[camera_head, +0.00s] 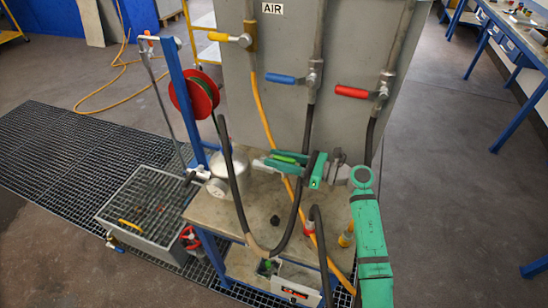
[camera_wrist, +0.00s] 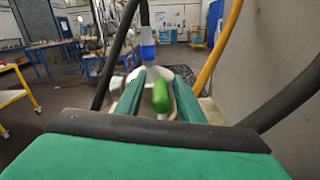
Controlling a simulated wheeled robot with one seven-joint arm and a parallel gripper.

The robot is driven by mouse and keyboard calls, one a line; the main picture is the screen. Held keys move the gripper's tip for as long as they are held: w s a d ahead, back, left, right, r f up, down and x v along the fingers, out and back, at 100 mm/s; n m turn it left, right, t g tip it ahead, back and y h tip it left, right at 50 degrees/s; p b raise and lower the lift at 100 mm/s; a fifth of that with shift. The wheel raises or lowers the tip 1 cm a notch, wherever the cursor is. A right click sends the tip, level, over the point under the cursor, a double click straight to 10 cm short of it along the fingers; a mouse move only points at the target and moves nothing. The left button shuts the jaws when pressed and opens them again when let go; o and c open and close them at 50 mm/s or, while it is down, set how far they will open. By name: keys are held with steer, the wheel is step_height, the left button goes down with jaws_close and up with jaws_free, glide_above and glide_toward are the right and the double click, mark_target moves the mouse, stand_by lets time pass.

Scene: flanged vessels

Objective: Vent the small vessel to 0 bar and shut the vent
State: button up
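The small pale vessel (camera_head: 232,160) stands on the bench, partly hidden behind a dark hose, with a round white gauge (camera_head: 216,187) at its lower left. The gauge reading is too small to tell. In the wrist view the vessel's pale top (camera_wrist: 183,74) shows beyond my fingers. A bright green handle (camera_wrist: 161,97) lies between my two fingers; it also shows in the head view (camera_head: 286,158). My gripper (camera_wrist: 160,85) is around the handle, with the right finger close beside it and a narrow gap at the left finger. My gripper is to the right of the vessel in the head view.
A dark hose (camera_head: 237,190) loops close in front of the vessel. Yellow (camera_head: 229,38), blue (camera_head: 281,79) and red (camera_head: 352,92) valve handles are on the panel (camera_head: 350,50). A red reel (camera_head: 195,95) and grated box (camera_head: 150,205) stand left.

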steer(key=shift+x, duration=0.8)
jaws_close()
steer(key=shift+w, duration=0.1)
